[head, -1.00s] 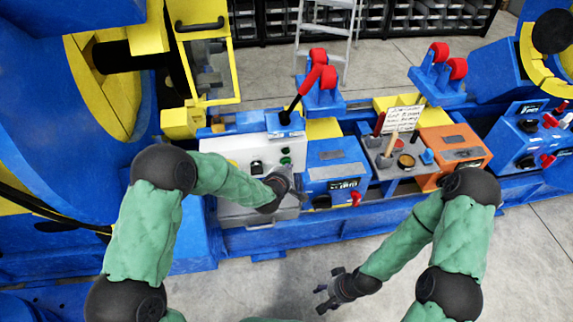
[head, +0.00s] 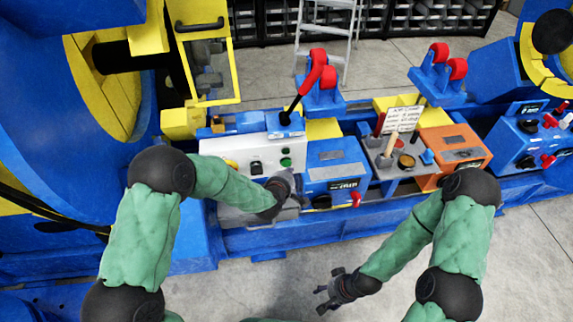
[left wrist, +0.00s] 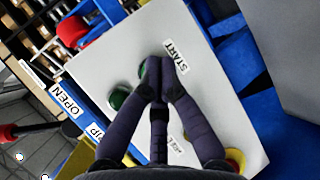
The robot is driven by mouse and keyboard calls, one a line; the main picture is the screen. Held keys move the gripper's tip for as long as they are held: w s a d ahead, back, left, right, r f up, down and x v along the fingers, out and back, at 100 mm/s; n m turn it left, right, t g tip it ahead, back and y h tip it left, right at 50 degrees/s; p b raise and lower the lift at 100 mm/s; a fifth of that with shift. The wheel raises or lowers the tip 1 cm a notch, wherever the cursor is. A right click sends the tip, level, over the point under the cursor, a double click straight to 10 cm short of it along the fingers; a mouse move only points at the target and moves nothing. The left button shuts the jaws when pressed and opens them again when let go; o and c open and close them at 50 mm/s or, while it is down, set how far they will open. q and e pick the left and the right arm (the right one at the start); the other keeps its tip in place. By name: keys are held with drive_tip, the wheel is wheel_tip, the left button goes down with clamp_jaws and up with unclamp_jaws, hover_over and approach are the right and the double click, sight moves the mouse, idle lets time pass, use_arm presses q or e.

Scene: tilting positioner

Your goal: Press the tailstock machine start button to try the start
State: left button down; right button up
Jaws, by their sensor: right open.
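A white control box (head: 222,148) stands left of centre in the head view, with two green buttons (head: 286,161) at its right end. In the left wrist view its pale face (left wrist: 205,100) carries a START label (left wrist: 175,52). One green button (left wrist: 120,97) is clear there; the other (left wrist: 142,69) is partly hidden behind my fingers. My left gripper (head: 290,174) is shut and empty in front of the box's right end. Its fingertips (left wrist: 161,66) lie together beside the START label; contact cannot be told. My right gripper (head: 323,294) is open and empty above the floor.
A blue box (head: 335,160) with a red lever stands close right of the white box. A grey tool tray (head: 372,153) and an orange box (head: 455,147) are farther right. A red-tipped black lever (head: 305,90) rises behind. The front floor (head: 425,300) is clear.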

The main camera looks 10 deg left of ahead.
use_arm(q)
drive_tip(key=shift+s, duration=0.1)
drive_tip(key=s, duration=0.2)
drive_tip(key=s+d, duration=0.1)
drive_tip(key=s, duration=0.1)
drive_tip(key=shift+s+d, duration=0.2)
drive_tip(key=shift+s, duration=0.1)
idle(0.8)
drive_tip(key=s+a+f+m+g, duration=0.4)
drive_tip(key=s+f+m+g, duration=0.25)
drive_tip(key=s+f, duration=0.6)
drive_tip(key=s+f+m+g+h, duration=0.1)
drive_tip(key=s+f+m+g, duration=0.1)
drive_tip(key=s, duration=0.5)
drive_tip(key=s+f+m+g+p, duration=0.1)
drive_tip(key=s+f+m+g, duration=0.2)
drive_tip(key=s+f+m, duration=0.2)
drive_tip(key=s, duration=0.3)
drive_tip(key=shift+s+a+h, duration=0.2)
drive_tip(key=shift+h, duration=0.2)
